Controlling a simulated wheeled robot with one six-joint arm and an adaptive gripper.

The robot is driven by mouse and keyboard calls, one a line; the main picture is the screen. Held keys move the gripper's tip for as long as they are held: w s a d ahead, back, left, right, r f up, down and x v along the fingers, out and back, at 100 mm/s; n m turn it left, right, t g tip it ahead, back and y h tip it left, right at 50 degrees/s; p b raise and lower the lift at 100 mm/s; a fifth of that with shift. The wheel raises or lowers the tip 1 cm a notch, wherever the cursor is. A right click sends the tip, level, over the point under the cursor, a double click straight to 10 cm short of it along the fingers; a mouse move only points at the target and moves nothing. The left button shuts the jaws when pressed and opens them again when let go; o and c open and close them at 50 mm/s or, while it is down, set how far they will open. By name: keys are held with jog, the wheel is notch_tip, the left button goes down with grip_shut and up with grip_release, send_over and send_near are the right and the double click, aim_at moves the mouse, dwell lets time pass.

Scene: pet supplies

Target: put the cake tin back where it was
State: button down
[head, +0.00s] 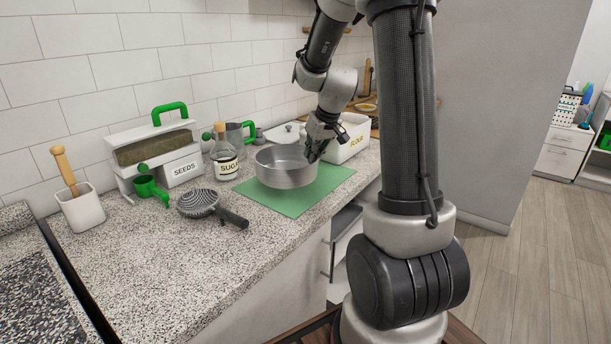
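The cake tin (285,174) is a round, silver, open-topped pan. In the head view it is over the green mat (296,202) on the speckled counter, roughly upright. I cannot tell whether its base touches the mat or is slightly above it. My gripper (315,151) is at the tin's right rim, with its dark fingers pointing down. The fingers overlap the rim in the picture and are small and dark, so I cannot tell whether they are closed on it.
A strainer (198,203) with a black handle lies left of the mat. A sugar jar (224,160), a seeds box (182,168), a green scoop (147,186) and a white pot (82,209) stand further left. A flour box (351,140) is behind my gripper. The front counter is clear.

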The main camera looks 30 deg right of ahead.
jog(key=shift+f, duration=2.55)
jog(key=shift+f, duration=0.1)
jog(key=c, duration=1.6)
grip_release()
jog(key=shift+c, duration=0.2)
jog(key=a+v, duration=0.1)
jog(key=v, duration=1)
jog(key=s+a+r, duration=0.2)
jog(key=s, duration=0.6)
jog(key=s+a+r, duration=0.2)
jog(key=s+a, duration=0.1)
jog(key=s, duration=0.4)
jog(key=s+a+r, duration=0.2)
jog(key=s+a, duration=0.1)
jog(key=s, duration=0.5)
jog(key=shift+s+r+g+h, duration=0.3)
jog(key=shift+s+r, duration=0.05)
jog(key=shift+r, duration=0.05)
